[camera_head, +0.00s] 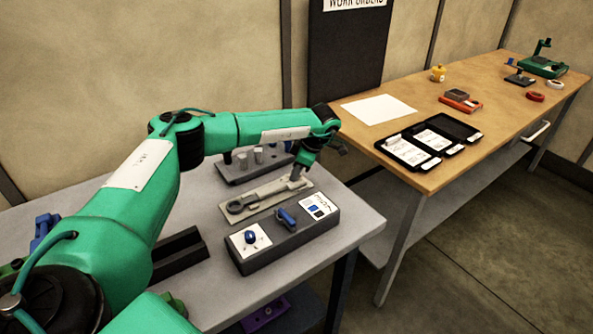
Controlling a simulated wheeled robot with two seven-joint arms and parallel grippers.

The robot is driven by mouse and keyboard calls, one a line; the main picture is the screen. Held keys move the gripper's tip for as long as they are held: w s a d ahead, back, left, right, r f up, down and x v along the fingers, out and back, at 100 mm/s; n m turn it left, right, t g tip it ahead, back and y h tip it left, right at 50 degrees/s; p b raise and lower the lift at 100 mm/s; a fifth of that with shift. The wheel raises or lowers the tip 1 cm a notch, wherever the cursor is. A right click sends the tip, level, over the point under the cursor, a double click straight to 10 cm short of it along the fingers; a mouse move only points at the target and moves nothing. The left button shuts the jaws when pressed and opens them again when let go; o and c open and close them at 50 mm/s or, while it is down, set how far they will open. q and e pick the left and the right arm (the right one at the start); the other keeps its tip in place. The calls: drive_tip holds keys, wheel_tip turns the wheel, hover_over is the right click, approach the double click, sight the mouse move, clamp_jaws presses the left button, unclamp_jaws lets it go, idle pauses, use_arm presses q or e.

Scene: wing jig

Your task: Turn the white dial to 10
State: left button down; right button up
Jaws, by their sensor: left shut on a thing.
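My left gripper (297,176) points down at the right end of a beige board on the grey table. It is shut, apparently on the end of a grey wrench-like tool (240,205) lying along the board (225,213); the contact is small and unclear. In front is a dark grey box (290,248). On its top left is a white square plate (262,239) with a blue knob (250,237). A blue lever (287,218) sits mid-box, and a white and blue panel (318,206) is at its right. No dial numbers are readable. My right gripper is not in view.
Behind the board, a dark rack (232,176) holds grey cylinders. A black slotted block (178,258) is left of the box. A wooden bench (440,176) on the right bears a black open case (408,153), paper (379,109) and small items. The table's front right is clear.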

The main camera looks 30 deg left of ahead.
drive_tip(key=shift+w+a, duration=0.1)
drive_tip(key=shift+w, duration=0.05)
use_arm(q)
drive_tip(key=c, duration=1.3)
unclamp_jaws()
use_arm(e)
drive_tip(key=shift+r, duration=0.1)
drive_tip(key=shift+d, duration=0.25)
use_arm(q)
drive_tip(key=shift+d+r, duration=0.1)
drive_tip(key=shift+r, duration=0.15)
drive_tip(key=b+v, duration=0.2)
drive_tip(key=v, duration=1.1)
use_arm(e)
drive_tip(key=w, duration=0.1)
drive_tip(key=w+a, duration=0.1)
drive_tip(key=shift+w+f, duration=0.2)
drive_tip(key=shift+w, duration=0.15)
use_arm(q)
drive_tip(key=shift+w+d, duration=0.1)
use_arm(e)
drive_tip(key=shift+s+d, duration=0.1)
